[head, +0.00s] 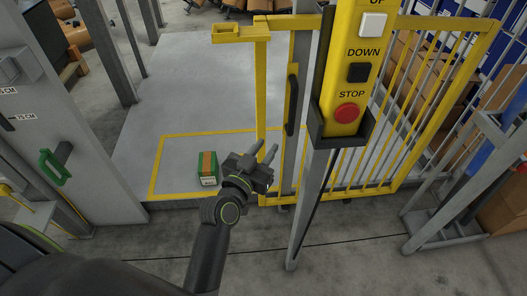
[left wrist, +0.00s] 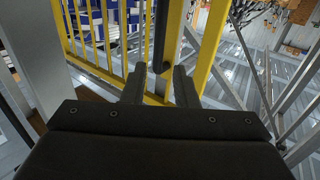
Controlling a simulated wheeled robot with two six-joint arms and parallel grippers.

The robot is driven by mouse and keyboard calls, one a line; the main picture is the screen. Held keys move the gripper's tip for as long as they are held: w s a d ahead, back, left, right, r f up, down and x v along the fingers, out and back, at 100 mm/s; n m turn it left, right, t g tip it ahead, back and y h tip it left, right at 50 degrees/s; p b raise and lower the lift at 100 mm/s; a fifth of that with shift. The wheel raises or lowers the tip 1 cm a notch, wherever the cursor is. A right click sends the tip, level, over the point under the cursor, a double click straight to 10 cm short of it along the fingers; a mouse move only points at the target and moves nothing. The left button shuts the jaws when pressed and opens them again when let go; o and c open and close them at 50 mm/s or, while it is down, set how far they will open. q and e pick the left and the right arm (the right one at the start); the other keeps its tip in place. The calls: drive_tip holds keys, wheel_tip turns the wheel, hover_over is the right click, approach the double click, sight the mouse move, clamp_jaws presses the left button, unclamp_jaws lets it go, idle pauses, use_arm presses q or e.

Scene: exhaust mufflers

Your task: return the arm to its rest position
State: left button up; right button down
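My left gripper (head: 266,149) is in the middle of the head view, with its arm coming up from the bottom. Its two fingers point up and to the right, spread apart with nothing between them. In the left wrist view the open fingers (left wrist: 160,88) reach toward the yellow gate (left wrist: 207,48), with a dark rod-like part of it showing between and beyond them. Whether they touch the gate cannot be told. My right gripper is in neither view.
A yellow button panel (head: 343,85) with white, black and red buttons stands on a grey post, right of the gripper. The yellow barred gate (head: 440,110) is behind it. A green-and-brown box (head: 207,168) lies on the platform. A green handle (head: 52,166) is at left.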

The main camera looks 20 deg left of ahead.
use_arm(q)
drive_tip(key=shift+s, duration=0.1)
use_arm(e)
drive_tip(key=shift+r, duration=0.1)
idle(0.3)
